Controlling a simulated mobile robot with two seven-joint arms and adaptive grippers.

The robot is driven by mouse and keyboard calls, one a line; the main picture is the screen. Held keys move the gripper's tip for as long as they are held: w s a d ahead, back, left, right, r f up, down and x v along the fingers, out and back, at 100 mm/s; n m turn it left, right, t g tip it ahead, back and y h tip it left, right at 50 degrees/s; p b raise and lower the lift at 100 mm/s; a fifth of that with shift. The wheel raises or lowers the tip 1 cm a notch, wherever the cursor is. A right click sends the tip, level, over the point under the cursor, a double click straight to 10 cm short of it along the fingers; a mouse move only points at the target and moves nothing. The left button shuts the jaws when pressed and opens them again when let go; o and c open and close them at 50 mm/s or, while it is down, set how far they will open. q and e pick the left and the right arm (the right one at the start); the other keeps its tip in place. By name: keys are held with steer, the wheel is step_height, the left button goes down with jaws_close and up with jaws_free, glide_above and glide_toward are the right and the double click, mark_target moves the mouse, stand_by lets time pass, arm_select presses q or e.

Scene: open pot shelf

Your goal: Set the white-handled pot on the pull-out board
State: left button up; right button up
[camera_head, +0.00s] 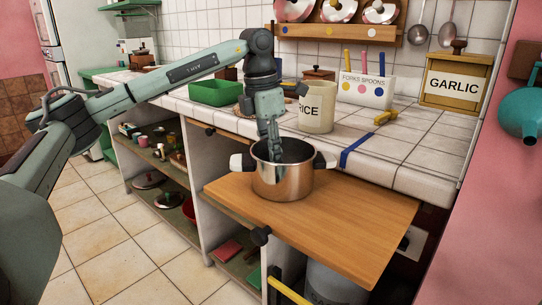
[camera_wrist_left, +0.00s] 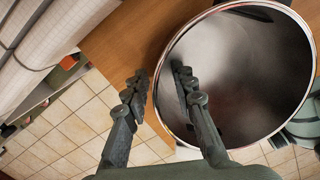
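The steel pot (camera_head: 282,180) stands upright on the wooden pull-out board (camera_head: 350,225), near its back edge against the counter. Its handles, white with dark parts, stick out left and right. My left gripper (camera_head: 273,145) points down at the pot from above, and its fingertips are partly hidden by the pot in the head view. In the left wrist view the fingers of my left gripper (camera_wrist_left: 160,82) are apart, one over the pot's inside and one outside, with the pot's rim (camera_wrist_left: 156,100) between them. I see no clear contact. The pot (camera_wrist_left: 245,75) looks empty. My right gripper is not in view.
On the tiled counter behind are a rice canister (camera_head: 316,110), a forks-and-spoons box (camera_head: 362,88), a garlic box (camera_head: 455,82) and a green tray (camera_head: 215,92). Open shelves (camera_head: 165,180) lie below. The board's front right part is bare.

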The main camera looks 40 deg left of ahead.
arm_select(q)
steer(key=shift+r, duration=0.1)
steer(key=r, duration=0.3)
steer(key=r+p, duration=0.1)
steer(key=r, duration=0.3)
steer(key=s+r, duration=0.1)
steer(key=r, duration=0.3)
steer(key=shift+a+r, duration=0.15)
steer(key=shift+a, duration=0.25)
steer(key=shift+s+r, duration=0.1)
steer(key=shift+r, duration=0.25)
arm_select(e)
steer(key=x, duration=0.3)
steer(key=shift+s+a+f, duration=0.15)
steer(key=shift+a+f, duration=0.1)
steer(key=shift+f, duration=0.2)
